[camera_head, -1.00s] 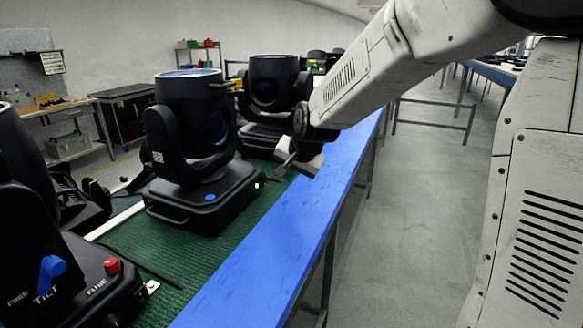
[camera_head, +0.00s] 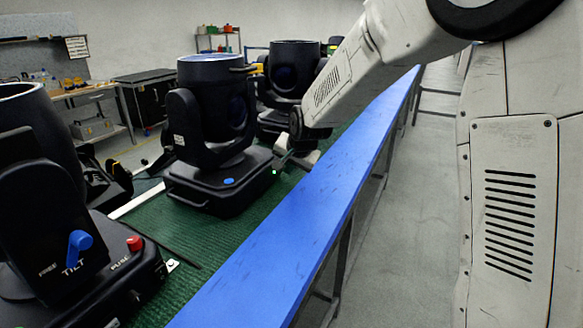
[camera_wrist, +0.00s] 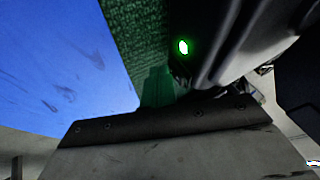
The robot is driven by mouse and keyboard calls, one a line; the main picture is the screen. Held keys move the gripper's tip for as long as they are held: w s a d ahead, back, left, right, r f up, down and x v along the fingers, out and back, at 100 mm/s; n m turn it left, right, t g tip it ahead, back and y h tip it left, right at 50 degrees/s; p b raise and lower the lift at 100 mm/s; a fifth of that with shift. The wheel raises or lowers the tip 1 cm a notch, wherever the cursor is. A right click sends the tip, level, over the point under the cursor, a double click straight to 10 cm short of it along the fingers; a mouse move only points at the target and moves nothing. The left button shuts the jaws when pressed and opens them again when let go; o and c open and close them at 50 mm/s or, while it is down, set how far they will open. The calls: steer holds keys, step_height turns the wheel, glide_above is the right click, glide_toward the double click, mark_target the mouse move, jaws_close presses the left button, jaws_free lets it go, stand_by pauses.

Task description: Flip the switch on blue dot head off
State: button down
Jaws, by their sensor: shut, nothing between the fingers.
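The blue dot head (camera_head: 205,115) is a black moving-head light on the green bench top, with a blue dot (camera_head: 228,181) on its base. A small green light (camera_head: 275,172) glows at the base's right end. In the wrist view, a lit green oval (camera_wrist: 183,47) shows on the dark base side. I cannot make out the switch lever's position. My gripper (camera_head: 288,161) is shut and empty, close beside that right end. I cannot tell whether it touches the base. Part of my gripper's body fills the bottom of the wrist view.
Another head (camera_head: 291,80) stands behind my gripper. The blue bench edge (camera_head: 300,225) runs along the right, with open floor (camera_head: 400,210) beyond it.

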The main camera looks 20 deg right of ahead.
steer(key=shift+a, duration=0.1)
steer(key=shift+w+r, duration=0.1)
steer(key=shift+r, duration=0.7)
steer(key=s+d, duration=0.1)
steer(key=s+d+r, duration=0.1)
steer(key=s+d, duration=0.1)
steer(key=shift+s+d, duration=0.15)
steer(key=shift+d, duration=0.1)
steer(key=v, duration=0.9)
steer(key=shift+a+r, duration=0.1)
steer(key=shift+a, duration=0.1)
